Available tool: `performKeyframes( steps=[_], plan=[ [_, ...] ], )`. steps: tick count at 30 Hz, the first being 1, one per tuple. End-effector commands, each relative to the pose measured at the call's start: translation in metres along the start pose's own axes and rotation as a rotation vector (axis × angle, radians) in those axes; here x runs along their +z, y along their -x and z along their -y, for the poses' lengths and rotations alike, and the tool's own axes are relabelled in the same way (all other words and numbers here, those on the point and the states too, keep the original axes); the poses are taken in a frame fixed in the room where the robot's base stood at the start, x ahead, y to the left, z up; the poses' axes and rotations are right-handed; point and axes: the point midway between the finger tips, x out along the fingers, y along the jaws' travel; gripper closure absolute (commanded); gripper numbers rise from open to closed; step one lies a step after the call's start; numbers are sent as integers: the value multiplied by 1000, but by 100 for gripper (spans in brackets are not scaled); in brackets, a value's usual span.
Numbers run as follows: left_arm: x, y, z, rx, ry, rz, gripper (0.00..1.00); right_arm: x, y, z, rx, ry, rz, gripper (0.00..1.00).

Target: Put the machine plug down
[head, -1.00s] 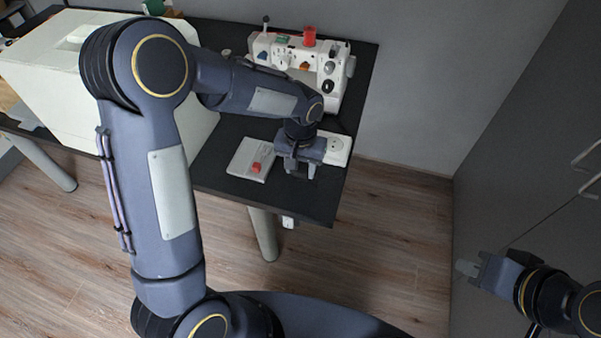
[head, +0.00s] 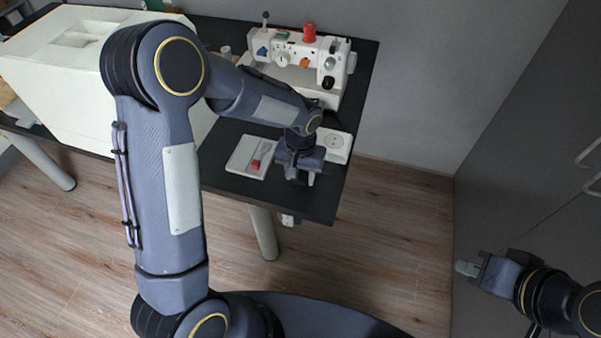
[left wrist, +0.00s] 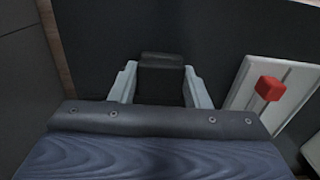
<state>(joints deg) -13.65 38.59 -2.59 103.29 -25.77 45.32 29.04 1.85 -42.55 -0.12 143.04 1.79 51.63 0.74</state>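My left gripper (head: 299,178) is over the right front part of the black table (head: 228,185), between a white slab with a red part and a white socket block (head: 339,146). In the left wrist view, my left gripper (left wrist: 160,85) has its two pale fingers on either side of a black block-shaped plug (left wrist: 161,76) and appears shut on it. The plug is hidden behind the gripper in the head view. I cannot tell whether it touches the table. My right gripper (head: 468,268) is at the far right, away from the table; its finger gap is unclear.
The white slab (head: 250,157) lies just left of my left gripper; its red part (left wrist: 270,88) shows in the left wrist view. A white sewing machine (head: 300,60) stands behind. A large white box (head: 65,75) fills the table's left. A grey cabinet (head: 540,160) stands right.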

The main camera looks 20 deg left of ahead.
Motion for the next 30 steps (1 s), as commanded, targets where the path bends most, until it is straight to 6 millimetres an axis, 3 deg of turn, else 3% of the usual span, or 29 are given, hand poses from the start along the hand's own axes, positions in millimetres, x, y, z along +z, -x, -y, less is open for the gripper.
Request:
performKeyframes(
  steps=[1,4,14,18,20,30],
  plan=[
    [0,0,0,0,0,0,51,0,0,0,0,0,0,100],
    [0,0,0,0,0,0,38,0,0,0,0,0,0,100],
    [0,4,0,0,0,0,37,-2,3,1,0,0,0,100],
    [0,21,0,1,0,-1,37,-8,15,7,0,0,0,100],
    [-1,29,0,1,0,-6,37,-6,11,5,0,0,-1,100],
    [-1,104,0,2,0,-5,37,-7,14,7,0,0,0,100]
  ],
)
